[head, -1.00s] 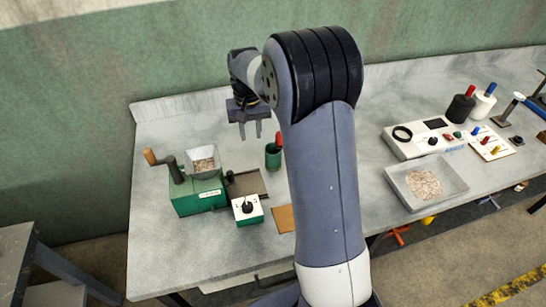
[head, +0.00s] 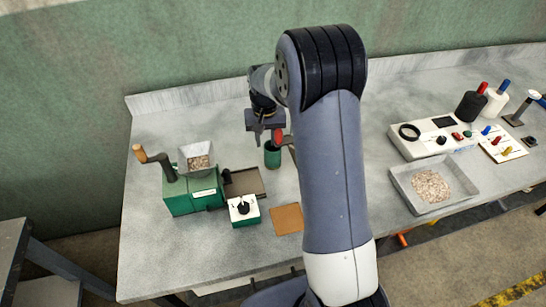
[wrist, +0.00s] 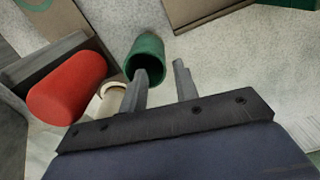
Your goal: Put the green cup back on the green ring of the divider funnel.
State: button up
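The green cup (head: 272,157) stands upright on the grey table, right of the green crank machine. In the wrist view the cup (wrist: 146,58) shows its open, dark mouth just beyond my fingertips. My gripper (head: 265,136) is above and slightly left of the cup in the head view. In the wrist view my gripper (wrist: 160,80) has its two fingers apart with nothing held between them. One finger overlaps the cup's lower edge in that view; I cannot tell if they touch. I cannot make out the divider funnel or its green ring for certain.
A red-ended handle (head: 278,135) is close behind the cup; the red cylinder (wrist: 68,88) is large beside my fingers. The green crank machine (head: 190,195), a dark tray (head: 245,183), a control box (head: 243,210) and a brown square (head: 287,219) are nearby. A grain pan (head: 405,180) is right.

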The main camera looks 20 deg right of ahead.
aim_at(273, 155)
jog(key=shift+a+f+p, duration=0.15)
jog(key=shift+f+p, duration=0.3)
jog(key=shift+f, duration=0.85)
jog(key=shift+a+f+p, duration=0.1)
jog(key=shift+f+p, duration=0.35)
jog(key=shift+f, duration=0.85)
jog(key=shift+c, duration=0.4)
grip_shut()
